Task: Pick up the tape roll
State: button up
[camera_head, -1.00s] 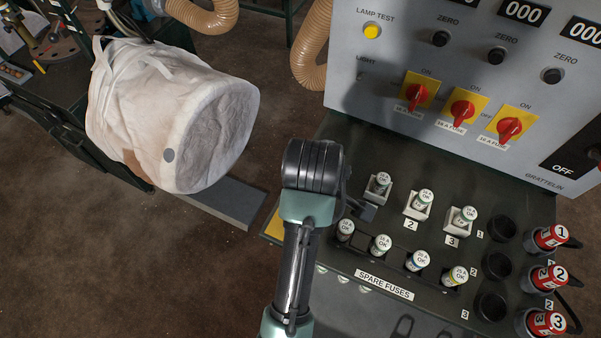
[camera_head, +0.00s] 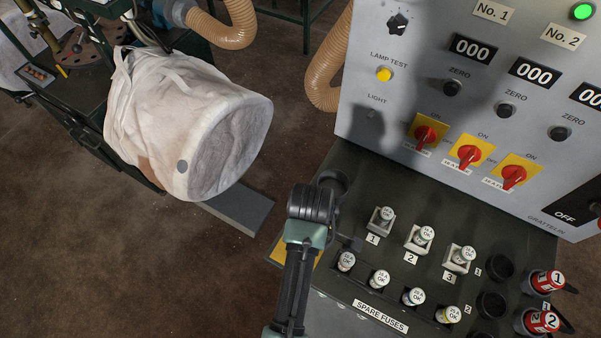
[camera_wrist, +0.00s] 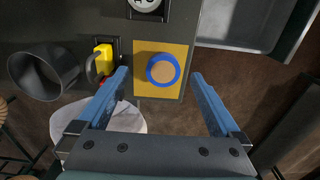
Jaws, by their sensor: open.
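The tape roll (camera_wrist: 163,85) is a blue ring with a tan centre in the wrist view, lying flat on a yellow square (camera_wrist: 142,90) at a corner of the dark bench top. My gripper (camera_wrist: 160,74) is open, with its two blue fingers to the left and right of the roll in the picture. Nothing is between the fingers' pads that I can see being touched, and the height gap is hard to tell. In the head view, part of the yellow square (camera_head: 283,253) shows beside my arm; the roll and the fingers are hidden there.
A yellow padlock (camera_wrist: 104,60) and a dark cup-like cylinder (camera_wrist: 45,72) are left of the roll in the wrist view; a metal tray (camera_wrist: 240,30) is at top right. The head view shows several fuses (camera_head: 379,280), a control panel (camera_head: 375,120) and a hanging white bag (camera_head: 180,110).

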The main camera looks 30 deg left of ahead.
jog(key=f, duration=0.3)
jog(key=a+f+p, duration=0.1)
jog(key=f, duration=0.1)
jog(key=shift+s, duration=0.35)
jog(key=c, duration=1.4)
jog(key=shift+r, duration=0.15)
